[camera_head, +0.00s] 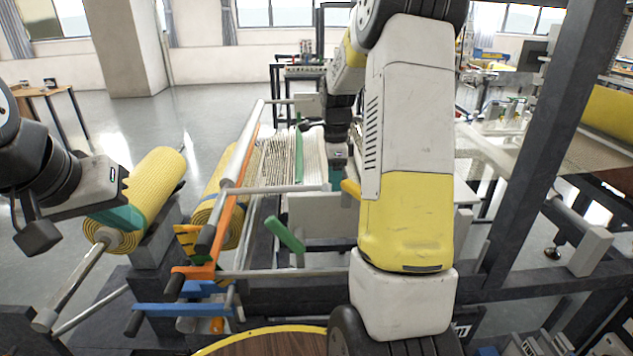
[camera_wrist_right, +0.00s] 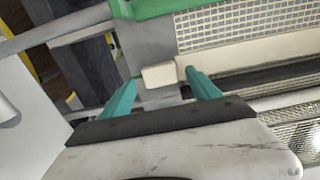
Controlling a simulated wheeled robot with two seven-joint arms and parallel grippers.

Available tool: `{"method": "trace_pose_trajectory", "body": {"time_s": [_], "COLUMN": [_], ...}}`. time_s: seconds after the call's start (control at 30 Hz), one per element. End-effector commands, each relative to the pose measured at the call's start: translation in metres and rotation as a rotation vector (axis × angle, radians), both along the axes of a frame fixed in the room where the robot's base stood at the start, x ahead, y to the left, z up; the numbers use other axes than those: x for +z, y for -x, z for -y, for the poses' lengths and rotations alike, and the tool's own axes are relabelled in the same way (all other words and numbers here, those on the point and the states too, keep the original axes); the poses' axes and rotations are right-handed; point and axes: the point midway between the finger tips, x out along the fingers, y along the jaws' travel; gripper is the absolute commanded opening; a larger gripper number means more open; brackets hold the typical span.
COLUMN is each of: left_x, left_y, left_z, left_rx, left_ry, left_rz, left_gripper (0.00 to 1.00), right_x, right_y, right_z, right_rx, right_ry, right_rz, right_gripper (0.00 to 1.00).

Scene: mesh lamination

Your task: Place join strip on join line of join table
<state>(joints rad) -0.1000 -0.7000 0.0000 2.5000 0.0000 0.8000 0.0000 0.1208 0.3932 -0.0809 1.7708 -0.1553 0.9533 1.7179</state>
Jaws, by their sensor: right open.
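My right gripper (camera_wrist_right: 157,80) is open in the right wrist view, with its teal fingers apart. A small cream block (camera_wrist_right: 160,74) shows between the fingertips; contact cannot be told. A long cream strip (camera_wrist_right: 250,48) runs right from beside the block, along the mesh (camera_wrist_right: 250,22). I cannot tell if this is the join strip or part of the join table. In the head view the right gripper is partly hidden behind my arm, over the pale table area (camera_head: 313,150) with mesh on it. My left gripper (camera_head: 118,217) is beside a yellow roll (camera_head: 150,190); its finger gap is unclear.
A green bar (camera_head: 299,158) lies along the mesh, and a shorter green bar (camera_head: 285,234) is nearer. Metal rollers (camera_head: 240,155) and an orange frame (camera_head: 215,230) stand left of the table. A dark post (camera_head: 535,150) rises at right. Open floor (camera_head: 215,100) lies behind left.

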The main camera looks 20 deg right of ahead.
Motion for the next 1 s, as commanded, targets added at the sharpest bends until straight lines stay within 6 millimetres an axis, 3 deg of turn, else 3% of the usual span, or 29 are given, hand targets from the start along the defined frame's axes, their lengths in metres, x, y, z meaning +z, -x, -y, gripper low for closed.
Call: {"method": "trace_pose_trajectory", "body": {"time_s": [0.3,0.5,1.0], "left_x": [0.0,0.0,0.0], "left_y": [0.0,0.0,0.0], "left_z": [0.0,0.0,0.0], "left_rx": [0.0,0.0,0.0], "left_ry": [0.0,0.0,0.0], "left_rz": [0.0,0.0,0.0], "left_gripper": [0.0,0.0,0.0], "right_x": [0.07,0.097,0.104], "right_y": [-0.001,-0.001,0.0], "right_z": [0.0,0.0,0.0], "right_rx": [0.0,-0.001,0.0], "right_ry": [0.0,0.0,-0.001], "right_rz": [0.005,0.003,0.001], "right_gripper": [0.71,0.71,0.71]}}
